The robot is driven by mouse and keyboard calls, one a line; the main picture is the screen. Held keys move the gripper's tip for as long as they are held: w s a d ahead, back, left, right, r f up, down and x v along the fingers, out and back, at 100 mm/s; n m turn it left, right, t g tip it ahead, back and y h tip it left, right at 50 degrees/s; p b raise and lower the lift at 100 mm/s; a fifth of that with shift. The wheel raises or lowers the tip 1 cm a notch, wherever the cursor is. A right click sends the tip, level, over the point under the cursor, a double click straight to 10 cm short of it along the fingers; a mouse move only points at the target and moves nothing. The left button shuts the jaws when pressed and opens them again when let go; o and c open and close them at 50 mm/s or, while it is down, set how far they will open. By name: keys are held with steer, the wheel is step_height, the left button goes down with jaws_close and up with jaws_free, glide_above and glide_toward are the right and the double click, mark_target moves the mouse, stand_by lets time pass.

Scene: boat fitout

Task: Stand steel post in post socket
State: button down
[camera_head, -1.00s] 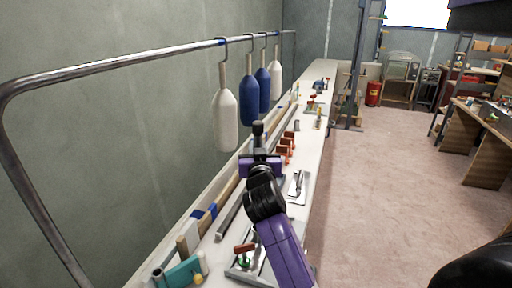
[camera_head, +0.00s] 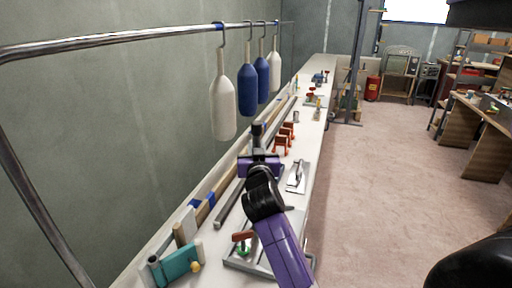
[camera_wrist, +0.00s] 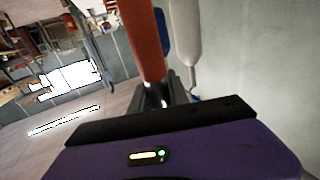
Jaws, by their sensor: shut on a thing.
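My gripper (camera_head: 257,150) is purple with black fingers. It is over the long white bench, left of the orange stands, and is shut on the steel post (camera_wrist: 146,40). In the wrist view the post is a reddish-orange round bar running from the fingers to the top edge, with a small metallic part at the jaws. In the head view my gripper hides most of it; a short dark piece shows above the fingers. I cannot clearly make out a post socket.
Several white and blue floats (camera_head: 222,108) hang from a steel rail (camera_head: 120,37) on the left. The bench (camera_head: 317,90) holds orange stands (camera_head: 281,143), a tray with a trowel (camera_head: 298,178), long bars (camera_head: 231,203) and a teal fixture (camera_head: 178,265). The floor at right is open.

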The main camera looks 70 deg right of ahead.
steer(key=shift+f+b, duration=1.8)
steer(key=shift+f, duration=0.3)
steer(key=c, duration=1.2)
jaws_free()
steer(key=shift+f, duration=0.1)
steer(key=b+v, duration=0.1)
steer(key=v, duration=0.6)
steer(key=shift+s+a, duration=0.2)
steer(key=shift+a, duration=0.15)
